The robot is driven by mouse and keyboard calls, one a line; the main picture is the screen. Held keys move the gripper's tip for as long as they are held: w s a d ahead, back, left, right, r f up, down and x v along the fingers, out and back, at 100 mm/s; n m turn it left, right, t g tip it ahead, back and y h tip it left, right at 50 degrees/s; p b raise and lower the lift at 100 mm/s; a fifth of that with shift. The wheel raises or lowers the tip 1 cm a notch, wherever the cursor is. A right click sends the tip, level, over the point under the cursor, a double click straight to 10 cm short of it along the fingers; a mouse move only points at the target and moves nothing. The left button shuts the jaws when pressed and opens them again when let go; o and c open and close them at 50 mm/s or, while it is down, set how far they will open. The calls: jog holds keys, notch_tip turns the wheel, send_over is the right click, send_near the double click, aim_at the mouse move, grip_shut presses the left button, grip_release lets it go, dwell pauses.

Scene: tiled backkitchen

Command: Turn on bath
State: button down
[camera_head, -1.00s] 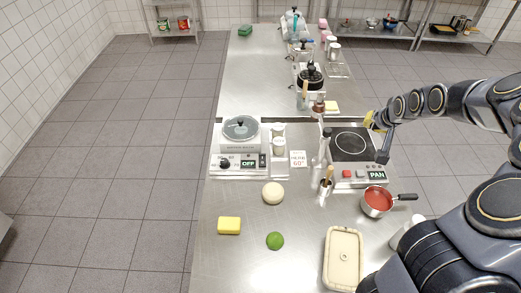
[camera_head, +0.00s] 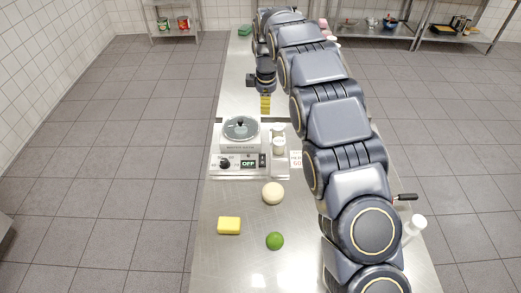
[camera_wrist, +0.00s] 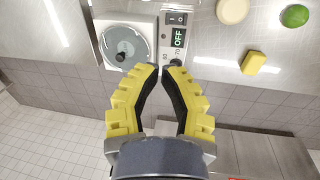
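The bath (camera_head: 240,142) is a white unit with a round grey lid and a black knob on top. It stands on the steel counter, left of my arm. Its front panel has a dark dial (camera_head: 225,163), a display (camera_head: 248,163) reading OFF and a dark power switch (camera_head: 262,160). The wrist view also shows the bath (camera_wrist: 126,42), the display (camera_wrist: 179,37) and the switch (camera_wrist: 177,18). My gripper (camera_head: 265,108) points down above the counter, behind the bath. Its yellow fingertips (camera_wrist: 161,68) are close together and hold nothing visible; whether they touch is unclear.
A spice jar (camera_head: 279,140) stands right of the bath. A sign (camera_head: 296,159) is partly hidden by my arm. A round pale item (camera_head: 273,193), a yellow sponge (camera_head: 229,226) and a lime (camera_head: 275,241) lie in front. My arm hides the counter's right side.

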send_over(261, 155)
jog(key=s, duration=0.2)
notch_tip(261, 155, down, 5)
jog(key=shift+w+a+n, duration=0.1)
jog(key=shift+w+n, duration=0.15)
jog(key=shift+n, duration=0.15)
jog(key=shift+f, duration=0.15)
jog(key=f, duration=0.4)
jog(key=w+f, duration=0.1)
jog(key=f, duration=0.4)
jog(key=w+f, duration=0.1)
jog(key=f, duration=0.3)
jog(key=shift+f, duration=0.35)
jog(key=shift+w+f+g, duration=0.2)
jog(key=shift+f+g, duration=0.15)
jog(key=shift+g, duration=0.15)
jog(key=shift+r, duration=0.2)
